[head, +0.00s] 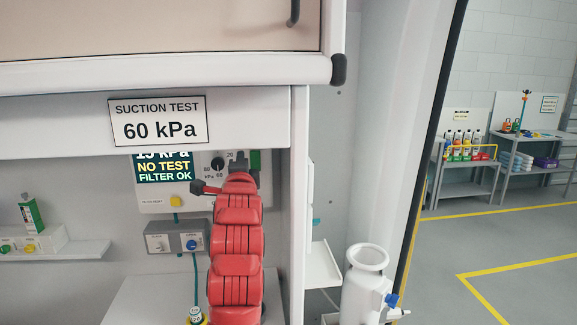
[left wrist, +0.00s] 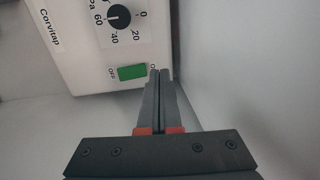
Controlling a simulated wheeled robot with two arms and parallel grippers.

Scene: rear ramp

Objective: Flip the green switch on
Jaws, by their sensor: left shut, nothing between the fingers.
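The green switch (left wrist: 131,72) is a green rocker on a white panel marked Corvitap. An OFF label shows at its left end and a partly hidden label at its right end. In the head view the switch (head: 255,162) is a small green patch right of the dial. My left gripper (left wrist: 160,76) is shut and empty, with its tips just beside the switch's right end. I cannot tell whether they touch it. In the head view my left gripper (head: 238,162) is dark and partly hidden by my red arm. My right gripper is not in view.
A black dial (head: 217,164) and a display (head: 164,167) reading NO TEST, FILTER OK share the panel. A SUCTION TEST 60 kPa sign (head: 158,121) hangs above on the overhanging edge. A grey side wall (left wrist: 245,70) stands close right of the gripper.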

